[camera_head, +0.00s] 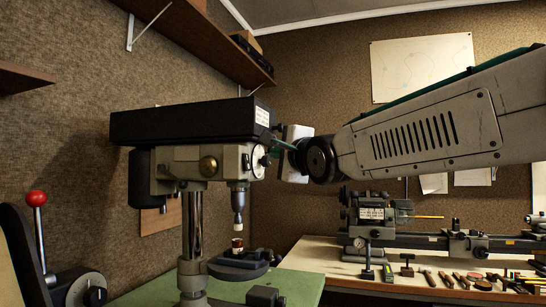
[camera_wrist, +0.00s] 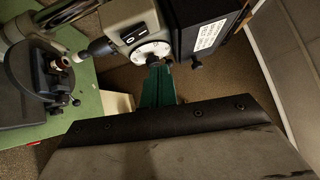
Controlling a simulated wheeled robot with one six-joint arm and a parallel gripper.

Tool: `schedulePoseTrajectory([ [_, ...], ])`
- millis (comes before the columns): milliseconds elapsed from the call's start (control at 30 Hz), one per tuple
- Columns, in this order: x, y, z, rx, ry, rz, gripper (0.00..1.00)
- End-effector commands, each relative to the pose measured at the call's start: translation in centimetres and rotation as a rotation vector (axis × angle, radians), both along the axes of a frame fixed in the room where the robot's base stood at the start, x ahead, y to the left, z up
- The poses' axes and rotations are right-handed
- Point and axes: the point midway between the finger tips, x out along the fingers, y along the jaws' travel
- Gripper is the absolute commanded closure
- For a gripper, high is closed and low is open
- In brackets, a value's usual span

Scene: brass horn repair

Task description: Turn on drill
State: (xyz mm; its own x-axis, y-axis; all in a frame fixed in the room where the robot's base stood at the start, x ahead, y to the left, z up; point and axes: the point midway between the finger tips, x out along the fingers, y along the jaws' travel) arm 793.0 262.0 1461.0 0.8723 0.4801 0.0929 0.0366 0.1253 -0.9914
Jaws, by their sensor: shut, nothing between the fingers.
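The drill (camera_head: 190,122) is a drill press with a black top housing, a grey head and a chuck (camera_head: 238,198) pointing down. In the wrist view its grey front panel (camera_wrist: 127,20) carries a switch marked O and I (camera_wrist: 134,34), with a round pale dial (camera_wrist: 152,52) below it. My gripper (camera_wrist: 157,64) is shut and empty, its green fingers right at the lower edge of the dial. I cannot tell whether they touch it. In the head view my gripper (camera_head: 275,148) reaches the front of the drill head from the right.
A small brown and white piece (camera_head: 237,244) stands on the drill's round table (camera_head: 238,268) under the chuck. The green bench (camera_head: 298,283) is below. A lathe (camera_head: 375,220) and hand tools stand on a bench at the right. A shelf (camera_head: 205,40) hangs above the drill.

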Motion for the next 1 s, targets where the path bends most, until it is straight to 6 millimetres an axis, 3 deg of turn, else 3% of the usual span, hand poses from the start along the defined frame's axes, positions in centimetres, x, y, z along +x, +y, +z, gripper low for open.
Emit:
schedulePoseTrajectory([
  [200,-3.2,-1.8,0.6,0.002,-0.001,0.000,1.00],
  [333,-4.3,-2.4,0.7,0.000,-0.001,0.000,1.00],
  [1000,-4.7,-2.6,0.7,-0.024,-0.011,-0.003,1.00],
])
